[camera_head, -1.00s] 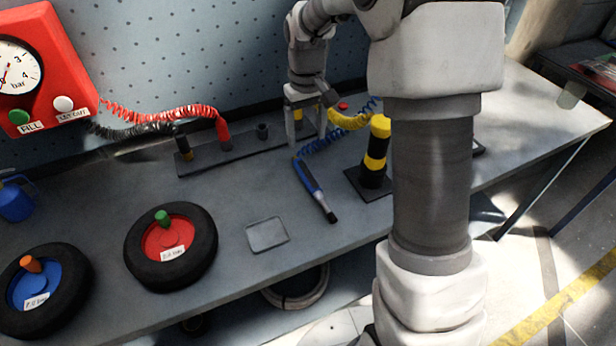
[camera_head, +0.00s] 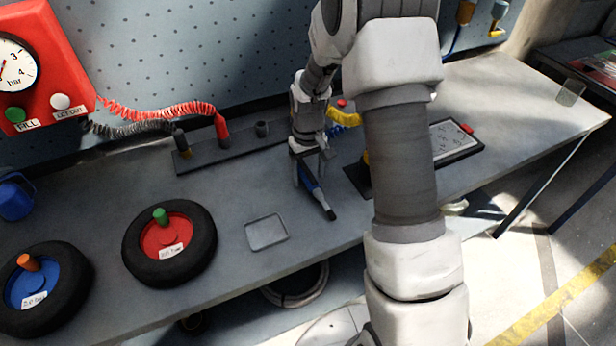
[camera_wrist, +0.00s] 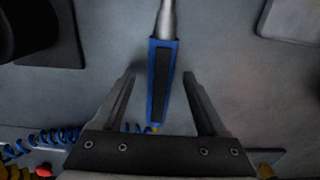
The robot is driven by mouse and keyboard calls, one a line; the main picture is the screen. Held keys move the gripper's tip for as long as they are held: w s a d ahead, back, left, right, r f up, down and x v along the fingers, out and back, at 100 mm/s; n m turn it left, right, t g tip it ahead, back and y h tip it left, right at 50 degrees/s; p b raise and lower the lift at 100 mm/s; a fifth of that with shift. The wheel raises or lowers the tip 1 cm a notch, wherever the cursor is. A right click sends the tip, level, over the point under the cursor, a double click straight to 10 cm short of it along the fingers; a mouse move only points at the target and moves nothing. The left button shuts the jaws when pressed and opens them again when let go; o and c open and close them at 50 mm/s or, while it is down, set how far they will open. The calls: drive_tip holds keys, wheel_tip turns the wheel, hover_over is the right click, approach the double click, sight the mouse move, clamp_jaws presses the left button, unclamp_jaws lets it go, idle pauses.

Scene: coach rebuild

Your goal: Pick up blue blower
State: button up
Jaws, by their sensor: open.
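The blue blower (camera_head: 318,196) lies on the grey workbench, with a blue and black handle and a thin grey nozzle pointing toward the front edge. In the wrist view its handle (camera_wrist: 159,85) lies between the two fingers, with a gap on each side. My gripper (camera_head: 310,178) is open over the handle end of the blower; it also shows in the wrist view (camera_wrist: 160,78). The fingers do not touch the handle in the wrist view. A blue coiled hose (camera_wrist: 50,138) shows behind the gripper. My arm hides part of the bench to the right.
A flat grey plate (camera_head: 267,232) lies left of the blower. A dark holder strip (camera_head: 222,149) runs behind. A clipboard (camera_head: 455,139) lies at right.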

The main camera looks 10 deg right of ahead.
sight(308, 173)
clamp_jaws()
idle(0.4)
wheel_tip(308, 173, up, 10)
drive_tip(key=c, duration=0.7)
unclamp_jaws()
clamp_jaws()
idle(0.7)
